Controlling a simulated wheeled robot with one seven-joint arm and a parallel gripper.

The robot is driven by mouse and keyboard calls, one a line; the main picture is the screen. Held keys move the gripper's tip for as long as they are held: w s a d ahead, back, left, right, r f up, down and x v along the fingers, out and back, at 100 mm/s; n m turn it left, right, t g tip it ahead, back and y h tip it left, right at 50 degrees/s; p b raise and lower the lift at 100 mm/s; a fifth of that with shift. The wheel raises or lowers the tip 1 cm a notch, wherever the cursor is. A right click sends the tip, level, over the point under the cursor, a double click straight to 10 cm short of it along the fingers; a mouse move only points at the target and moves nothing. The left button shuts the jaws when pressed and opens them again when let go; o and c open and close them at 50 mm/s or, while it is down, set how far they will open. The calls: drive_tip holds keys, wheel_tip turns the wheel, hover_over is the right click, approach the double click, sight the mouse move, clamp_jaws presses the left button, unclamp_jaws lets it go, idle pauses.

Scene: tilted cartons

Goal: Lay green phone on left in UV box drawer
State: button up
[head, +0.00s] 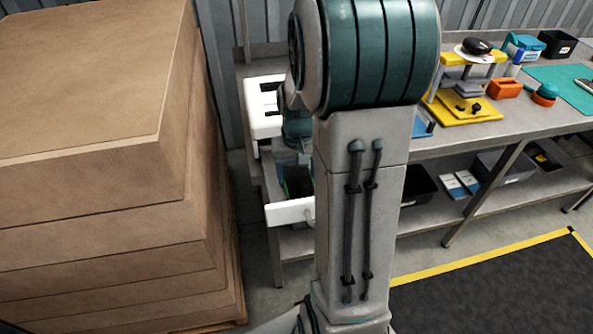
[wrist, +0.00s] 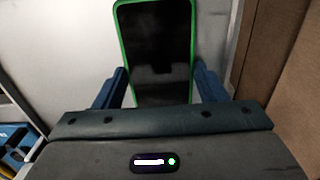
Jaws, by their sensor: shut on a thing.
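The green phone (wrist: 155,45), with a dark screen and green rim, is between the two blue fingers of my gripper (wrist: 161,86) in the wrist view. My gripper is shut on it, and a pale surface lies behind it. In the head view a white box (head: 262,122), seemingly the UV box, shows left of my arm. A white drawer front (head: 290,212) stands out below it. My gripper (head: 298,172) is just behind that front, mostly hidden by my arm. A dark shape with a green edge shows there. I cannot tell whether the phone touches the drawer floor.
A tall stack of brown cartons (head: 95,150) stands close on the left. A grey workbench (head: 470,130) on the right holds yellow, orange and blue items and a green mat (head: 565,85). Its lower shelf carries bins. Floor with yellow tape (head: 480,258) is clear at the front right.

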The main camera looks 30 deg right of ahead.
drive_tip(key=o, duration=1.2)
drive_tip(key=shift+c, duration=0.2)
wheel_tip(320, 180, up, 14)
drive_tip(key=s+a+f+n+t, duration=0.3)
drive_tip(key=s+a, duration=0.9)
drive_tip(key=shift+s+f, duration=0.2)
drive_tip(key=shift+f, duration=0.05)
